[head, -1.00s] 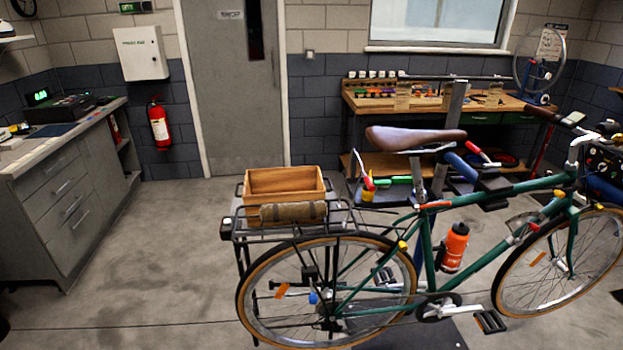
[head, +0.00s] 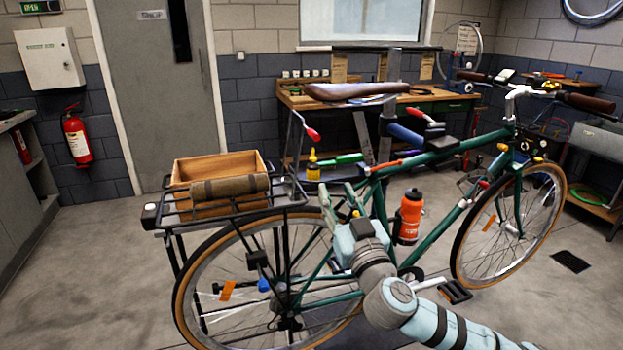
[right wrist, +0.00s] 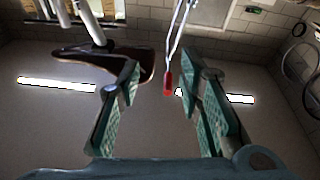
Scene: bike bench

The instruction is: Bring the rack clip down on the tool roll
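The tool roll (head: 229,187) is a brown-olive bundle lying across the bicycle's black rear rack (head: 216,207), in front of a wooden box. The rack clip (head: 313,134) stands raised at the rack's front end, a thin metal frame with a red tip, apart from the roll. My right gripper (head: 338,197) is open and empty, below and to the right of the red tip. In the right wrist view, the red tip of the clip (right wrist: 168,84) and its wire legs appear beyond the gap between my open fingers (right wrist: 162,95). My left gripper is out of view.
The wooden box (head: 215,167) sits on the rack behind the roll. The saddle (head: 355,90) and the green bike frame (head: 455,150) are close to my right arm. A workbench (head: 285,98) stands behind. The floor to the left is clear.

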